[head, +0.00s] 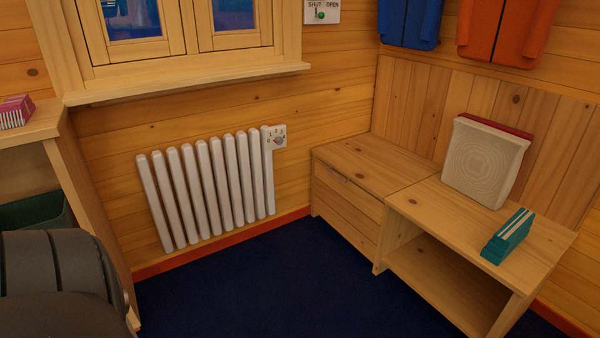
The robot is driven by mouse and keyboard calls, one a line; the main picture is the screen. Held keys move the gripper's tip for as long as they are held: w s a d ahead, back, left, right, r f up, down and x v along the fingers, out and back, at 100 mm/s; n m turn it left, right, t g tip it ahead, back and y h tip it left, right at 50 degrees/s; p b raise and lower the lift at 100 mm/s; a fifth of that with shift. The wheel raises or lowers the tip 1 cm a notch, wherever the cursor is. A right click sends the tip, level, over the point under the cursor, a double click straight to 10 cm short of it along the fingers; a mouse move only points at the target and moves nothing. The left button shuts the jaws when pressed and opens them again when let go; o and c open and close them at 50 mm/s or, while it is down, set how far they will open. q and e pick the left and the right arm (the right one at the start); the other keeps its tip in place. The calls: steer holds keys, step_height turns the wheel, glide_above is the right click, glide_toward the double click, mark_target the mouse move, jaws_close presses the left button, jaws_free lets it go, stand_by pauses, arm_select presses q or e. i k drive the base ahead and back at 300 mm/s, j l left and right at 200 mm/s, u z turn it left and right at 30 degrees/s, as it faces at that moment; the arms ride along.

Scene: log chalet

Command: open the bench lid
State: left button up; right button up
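The wooden bench stands in the corner at the right of the head view. Its left part is a closed box with a flat lid (374,164) on top. The lid lies down flat, and a small dark mark or catch shows near its front edge. The bench's right part is an open shelf unit with a plain seat board (450,210). Neither of my grippers shows in the head view.
A white radiator (207,190) is on the wall left of the bench. The dark blue floor (260,290) before the bench is clear.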

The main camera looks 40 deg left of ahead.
mark_target(382, 171)
steer(key=u, duration=1.15)
steer(key=i+j+z, duration=0.15)
steer(key=j, duration=0.15)
steer(key=i+j+z, duration=0.25)
steer(key=j, duration=0.35)
steer(key=i+j+z, duration=0.15)
steer(key=j, duration=0.15)
